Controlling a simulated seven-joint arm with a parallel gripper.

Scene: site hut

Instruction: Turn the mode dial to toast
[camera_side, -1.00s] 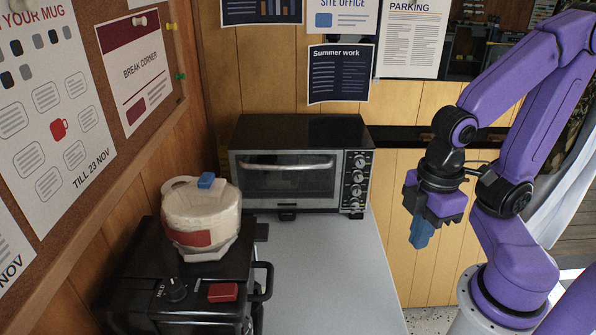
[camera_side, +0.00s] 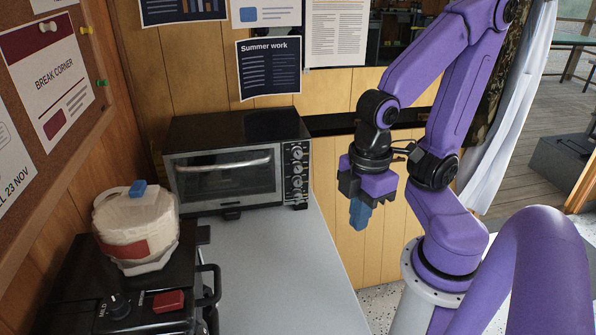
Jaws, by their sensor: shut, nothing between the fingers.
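A toaster oven (camera_side: 225,175) with a black top and a glass door stands at the back of the grey counter, its door closed. Several round knobs (camera_side: 297,168) run in a column down its right-hand panel. Their labels are too small to read, so I cannot tell which is the mode dial or where it points. My gripper (camera_side: 359,214), with blue fingertips, is shut and empty. It points down, to the right of the oven in the picture, apart from the knobs and touching nothing.
A black machine (camera_side: 65,270) with a "MILD" dial (camera_side: 118,305) and a red switch (camera_side: 168,300) stands at front left, bearing a white container (camera_side: 135,225). The grey counter (camera_side: 270,270) before the oven is clear. A wooden wall with posters stands behind.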

